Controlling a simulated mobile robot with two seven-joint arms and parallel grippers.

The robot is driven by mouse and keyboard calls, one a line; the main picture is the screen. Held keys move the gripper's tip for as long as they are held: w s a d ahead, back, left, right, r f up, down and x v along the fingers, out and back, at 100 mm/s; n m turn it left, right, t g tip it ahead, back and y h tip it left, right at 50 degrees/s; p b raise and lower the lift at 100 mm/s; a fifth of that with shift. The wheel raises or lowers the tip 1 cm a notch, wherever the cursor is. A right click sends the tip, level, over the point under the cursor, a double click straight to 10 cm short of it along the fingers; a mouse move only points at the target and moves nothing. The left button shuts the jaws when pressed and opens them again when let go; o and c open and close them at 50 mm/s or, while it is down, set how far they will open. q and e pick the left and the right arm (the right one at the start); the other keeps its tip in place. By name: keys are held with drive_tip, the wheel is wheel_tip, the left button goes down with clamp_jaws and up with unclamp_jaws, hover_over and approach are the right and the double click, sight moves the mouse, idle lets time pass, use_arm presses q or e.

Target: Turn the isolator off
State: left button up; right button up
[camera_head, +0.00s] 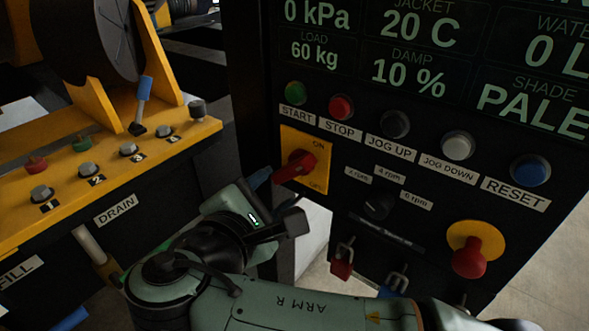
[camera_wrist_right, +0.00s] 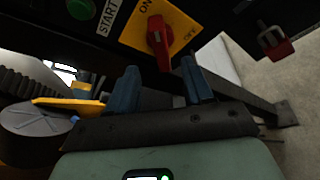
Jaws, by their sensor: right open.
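The isolator is a red rotary handle (camera_head: 298,166) on a yellow plate (camera_head: 318,179) marked ON at the top and OFF below, low on the left of the black panel. In the right wrist view the red handle (camera_wrist_right: 157,38) stands on its yellow plate (camera_wrist_right: 133,36), its long end pointing toward my gripper. My right gripper (camera_head: 277,199) is below the handle, its two blue fingers open and empty. In the right wrist view the fingertips (camera_wrist_right: 159,68) lie on either side of the handle's line, and the handle appears just beyond them. My left gripper is not in view.
START (camera_head: 295,92) and STOP (camera_head: 341,107) buttons sit above the isolator. A speed knob (camera_head: 378,205), hanging padlocks (camera_head: 342,262) and a red mushroom button (camera_head: 469,258) are to its right. A yellow-topped console (camera_head: 190,137) with several knobs stands at left.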

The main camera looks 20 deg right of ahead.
sight(291, 173)
drive_tip(key=x, duration=1)
drive_tip(key=shift+w, duration=0.15)
clamp_jaws()
